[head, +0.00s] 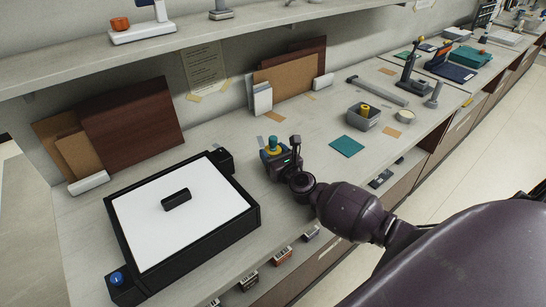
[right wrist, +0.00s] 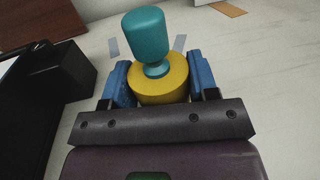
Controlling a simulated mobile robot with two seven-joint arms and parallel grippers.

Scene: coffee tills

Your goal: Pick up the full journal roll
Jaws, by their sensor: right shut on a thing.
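The thing between my right gripper's fingers is a round yellow body with a teal knob on top, which I take for the full journal roll (head: 271,150). It stands upright in the right wrist view (right wrist: 158,75). My right gripper (head: 272,156) is shut on its yellow part, with one blue finger on each side, as the right wrist view (right wrist: 158,88) shows. Its underside is hidden, so I cannot tell whether it touches the counter. My left gripper is not in view.
A black tray with a white panel (head: 140,215) and a black block (head: 176,200) lies left. A grey box (head: 364,118) with a yellow-topped piece, a teal mat (head: 347,146) and a small dish (head: 405,117) are to the right. Folders (head: 130,125) lean at the wall under a shelf.

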